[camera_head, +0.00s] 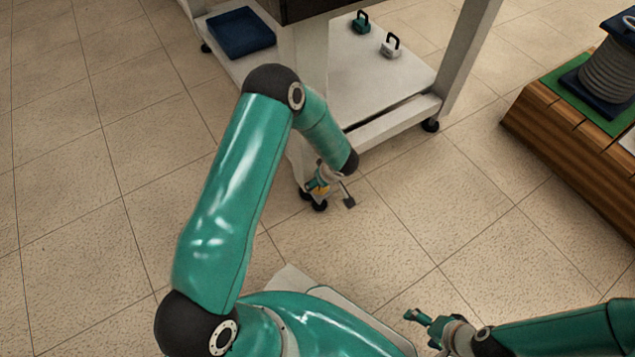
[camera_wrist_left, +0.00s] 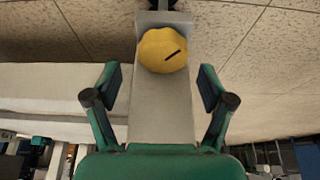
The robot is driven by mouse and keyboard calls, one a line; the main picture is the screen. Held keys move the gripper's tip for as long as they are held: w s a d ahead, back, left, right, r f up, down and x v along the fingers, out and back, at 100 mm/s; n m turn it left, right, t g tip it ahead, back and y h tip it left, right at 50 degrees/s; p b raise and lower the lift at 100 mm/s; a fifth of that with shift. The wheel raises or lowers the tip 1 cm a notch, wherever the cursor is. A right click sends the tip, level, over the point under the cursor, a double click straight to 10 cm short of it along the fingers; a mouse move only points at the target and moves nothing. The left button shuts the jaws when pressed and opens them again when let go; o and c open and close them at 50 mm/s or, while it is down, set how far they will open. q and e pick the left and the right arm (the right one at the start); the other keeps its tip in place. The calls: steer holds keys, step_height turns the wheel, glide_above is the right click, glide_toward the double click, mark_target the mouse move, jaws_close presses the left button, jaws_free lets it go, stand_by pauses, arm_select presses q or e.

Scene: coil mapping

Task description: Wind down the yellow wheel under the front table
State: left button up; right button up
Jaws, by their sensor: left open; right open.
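The yellow wheel (camera_wrist_left: 160,52) is a knob with a dark slot mark, set on a pale table leg (camera_wrist_left: 160,112) in the left wrist view. In the head view a bit of the yellow wheel (camera_head: 321,187) shows low on the front table's near leg, mostly hidden by my left gripper (camera_head: 334,188). In the left wrist view my left gripper (camera_wrist_left: 160,88) is open, with one finger on each side of the leg and the wheel beyond the fingertips. No contact with the wheel shows. My right gripper (camera_head: 423,328) is open and empty over the floor at bottom right.
The front table's white lower shelf (camera_head: 365,85) holds a dark blue tray (camera_head: 240,32), a green padlock-shaped weight (camera_head: 361,23) and a white one (camera_head: 391,46). A black caster (camera_head: 430,125) stands under the right leg. A wooden stand (camera_head: 570,135) carries a grey coil (camera_head: 610,73). Tiled floor between is clear.

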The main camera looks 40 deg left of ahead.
arm_select(q)
steer(key=shift+x, duration=1.15)
steer(key=c, duration=1.2)
steer(key=shift+o, duration=0.2)
steer(key=shift+w+r+m+t, duration=0.15)
steer(key=shift+m+t, duration=0.25)
steer(key=shift+m, duration=0.5)
